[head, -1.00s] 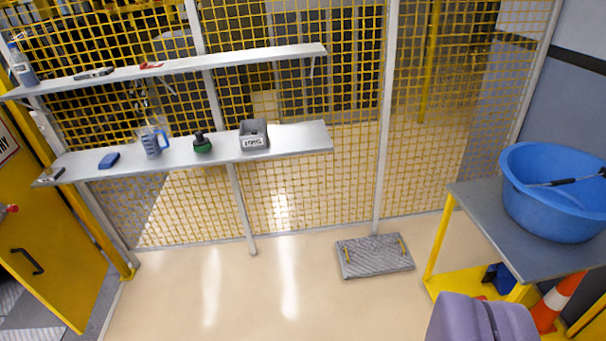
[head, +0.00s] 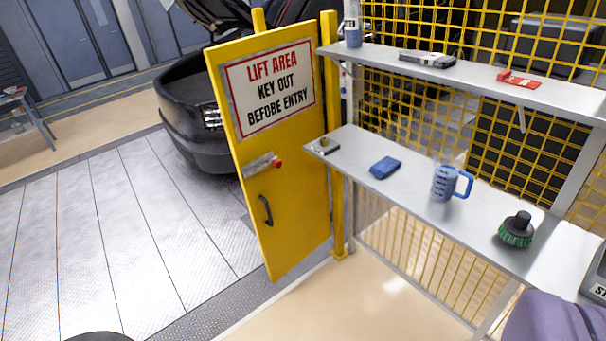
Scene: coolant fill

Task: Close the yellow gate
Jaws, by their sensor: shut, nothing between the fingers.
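The yellow gate (head: 285,205) stands left of centre, swung open at an angle beside a yellow post (head: 336,215) at the end of the mesh fence. It carries a white sign (head: 268,90) reading "LIFT AREA KEY OUT BEFORE ENTRY". Below the sign are a grey latch plate with a red knob (head: 278,163) and a black pull handle (head: 265,210).
A grey shelf (head: 415,200) holds a blue cloth (head: 385,167), a measuring jug (head: 446,183) and a green brush (head: 516,230). An upper shelf (head: 470,75) runs above it. Left of the gate is metal plate flooring (head: 110,240) with a dark car (head: 190,115). Beige floor (head: 330,300) in front is clear.

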